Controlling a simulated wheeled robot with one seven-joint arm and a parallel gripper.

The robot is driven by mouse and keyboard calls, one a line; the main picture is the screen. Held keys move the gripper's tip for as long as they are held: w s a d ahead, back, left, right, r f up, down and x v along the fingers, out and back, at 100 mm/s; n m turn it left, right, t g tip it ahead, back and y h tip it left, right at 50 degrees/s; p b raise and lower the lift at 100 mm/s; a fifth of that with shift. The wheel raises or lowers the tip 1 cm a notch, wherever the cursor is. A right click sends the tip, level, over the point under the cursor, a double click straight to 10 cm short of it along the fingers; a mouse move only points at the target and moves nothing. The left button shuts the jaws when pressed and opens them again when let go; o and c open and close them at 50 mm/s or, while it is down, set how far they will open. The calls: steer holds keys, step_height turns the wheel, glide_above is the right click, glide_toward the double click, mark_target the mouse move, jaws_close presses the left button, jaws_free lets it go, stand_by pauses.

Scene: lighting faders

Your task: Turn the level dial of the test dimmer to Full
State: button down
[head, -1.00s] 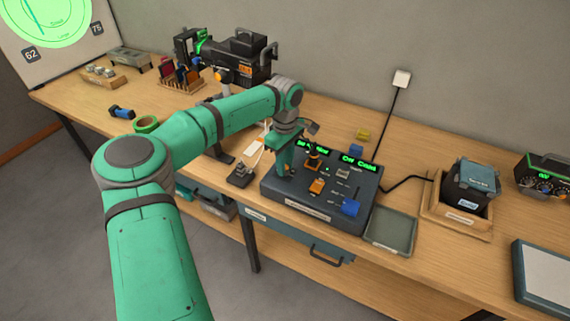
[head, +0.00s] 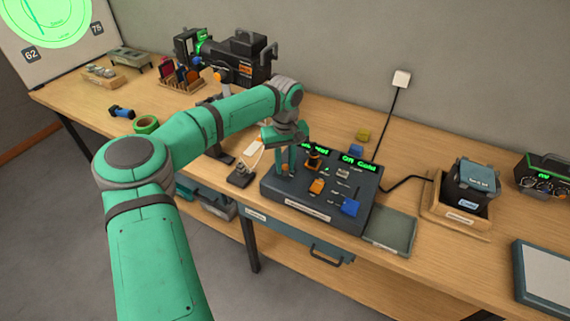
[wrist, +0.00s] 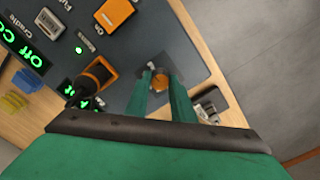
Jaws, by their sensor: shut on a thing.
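The dark control console (head: 335,222) stands on the bench in the head view, with two green displays along its back edge. My gripper (head: 287,172) points down at the console's left end. In the wrist view my green fingers (wrist: 162,80) are shut on a small round dial with an orange-brown top (wrist: 160,87) on the console panel. Its label and pointer cannot be read. The right-hand display (wrist: 28,50) reads something like "Off Cold"; the left one (head: 312,149) is partly hidden by my arm.
A small black switch box (head: 240,175) lies left of the console. An empty grey tray (head: 390,236) is at its right.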

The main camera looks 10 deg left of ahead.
mark_target(285, 167)
stand_by(0.4)
steer(key=c, duration=1.5)
jaws_free()
step_height(285, 167, up, 11)
steer(key=shift+f, duration=0.1)
